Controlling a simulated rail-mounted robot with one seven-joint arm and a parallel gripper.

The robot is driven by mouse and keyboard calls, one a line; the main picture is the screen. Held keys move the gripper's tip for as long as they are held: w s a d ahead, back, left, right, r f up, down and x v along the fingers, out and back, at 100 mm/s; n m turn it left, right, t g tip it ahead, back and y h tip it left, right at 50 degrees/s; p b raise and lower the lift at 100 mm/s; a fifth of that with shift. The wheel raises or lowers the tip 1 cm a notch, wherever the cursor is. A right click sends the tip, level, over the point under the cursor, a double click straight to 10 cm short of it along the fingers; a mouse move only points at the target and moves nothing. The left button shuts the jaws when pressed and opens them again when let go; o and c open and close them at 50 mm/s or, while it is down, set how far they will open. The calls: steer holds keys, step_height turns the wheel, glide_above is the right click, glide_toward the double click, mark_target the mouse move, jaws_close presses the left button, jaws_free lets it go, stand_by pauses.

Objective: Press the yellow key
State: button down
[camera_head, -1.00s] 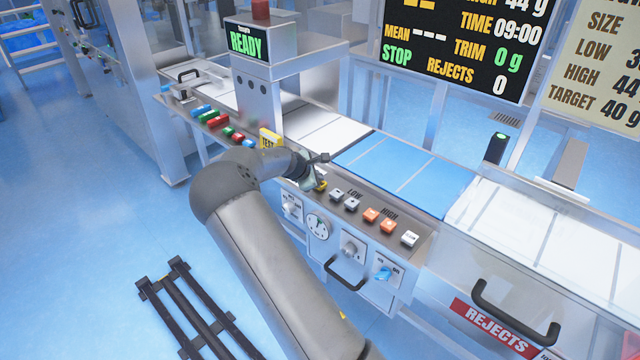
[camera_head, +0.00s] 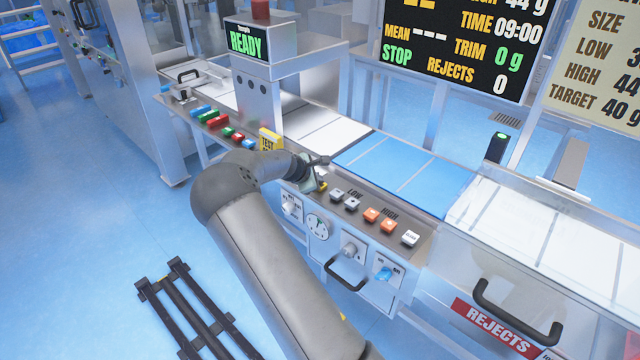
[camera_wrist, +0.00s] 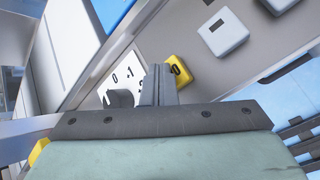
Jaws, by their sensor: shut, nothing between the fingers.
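The yellow key (camera_wrist: 178,71) sits on the grey key panel, just right of my closed fingertips in the wrist view. In the head view only a small part of the yellow key (camera_head: 323,186) shows beside my gripper (camera_head: 312,184). My gripper (camera_wrist: 160,72) is shut and empty, with its fingertips close beside or over the key. I cannot tell whether they touch it or whether the key is pressed down.
Pale grey keys (camera_head: 344,199) and orange keys (camera_head: 379,218) follow to the right on the panel. A yellow test block (camera_head: 268,141) stands to the left. Behind lies the conveyor with its blue section (camera_head: 400,172). A handle (camera_head: 345,272) juts from the front.

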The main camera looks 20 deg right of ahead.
steer(key=shift+r, duration=0.1)
steer(key=shift+r+p, duration=0.45)
steer(key=shift+r, duration=0.35)
steer(key=shift+r+p, duration=1.45)
steer(key=shift+r, duration=1.1)
steer(key=s+a+r+m+g+y, duration=0.1)
steer(key=s+a, duration=0.5)
steer(key=s, duration=0.9)
steer(key=s+a+r+m+g+y, duration=0.1)
steer(key=s+a+r+m+y, duration=0.3)
steer(key=s, duration=1.1)
steer(key=s+a+r+m+g+y, duration=0.2)
steer(key=s+a+r+m, duration=0.3)
steer(key=s+a+m, duration=0.4)
steer(key=s+a+y, duration=0.1)
steer(key=s, duration=0.5)
steer(key=shift+a, duration=0.15)
